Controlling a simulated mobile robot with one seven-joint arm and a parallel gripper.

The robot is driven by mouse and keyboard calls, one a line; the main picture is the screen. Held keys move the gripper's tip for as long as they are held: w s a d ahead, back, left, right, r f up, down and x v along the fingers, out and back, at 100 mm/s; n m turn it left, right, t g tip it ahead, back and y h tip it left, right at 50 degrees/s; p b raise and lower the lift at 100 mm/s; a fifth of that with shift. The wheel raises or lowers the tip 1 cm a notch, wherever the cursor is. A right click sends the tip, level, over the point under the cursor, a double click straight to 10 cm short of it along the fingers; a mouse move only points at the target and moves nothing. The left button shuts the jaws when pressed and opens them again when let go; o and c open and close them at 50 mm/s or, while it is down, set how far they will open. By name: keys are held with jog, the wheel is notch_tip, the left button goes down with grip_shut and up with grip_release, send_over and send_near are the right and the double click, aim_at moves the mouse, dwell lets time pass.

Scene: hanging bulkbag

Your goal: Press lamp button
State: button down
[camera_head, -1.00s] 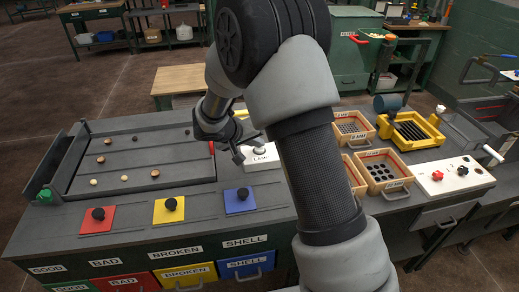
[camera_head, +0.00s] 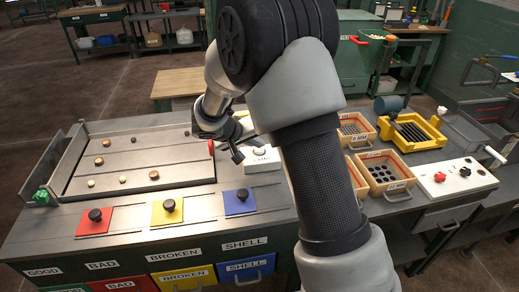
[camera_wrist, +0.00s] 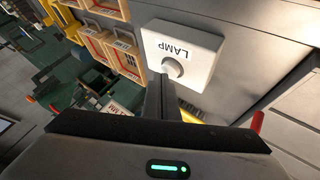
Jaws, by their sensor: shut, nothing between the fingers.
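The lamp switch is a white box marked LAMP (camera_head: 266,164) on the grey worktop, just right of the sorting tray. In the wrist view its white face (camera_wrist: 199,48) is clear, with a round grey button (camera_wrist: 172,68) at its lower left. My gripper (camera_head: 238,156) is at the left side of the box in the head view. In the wrist view the shut, empty fingertips (camera_wrist: 162,80) are right at the button's lower edge. Whether they touch it I cannot tell. The worktop is brightly lit.
The metal sorting tray (camera_head: 130,189) holds several small round pieces. Red (camera_head: 94,228), yellow (camera_head: 158,218) and blue (camera_head: 246,206) plates with black knobs lie in front. Wooden boxes (camera_head: 398,165), a yellow tray (camera_head: 435,143) and a white control panel (camera_head: 456,183) stand to the right.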

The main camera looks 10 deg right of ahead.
aim_at(257, 151)
jog(key=shift+r+p, duration=0.7)
jog(key=shift+r, duration=2.35)
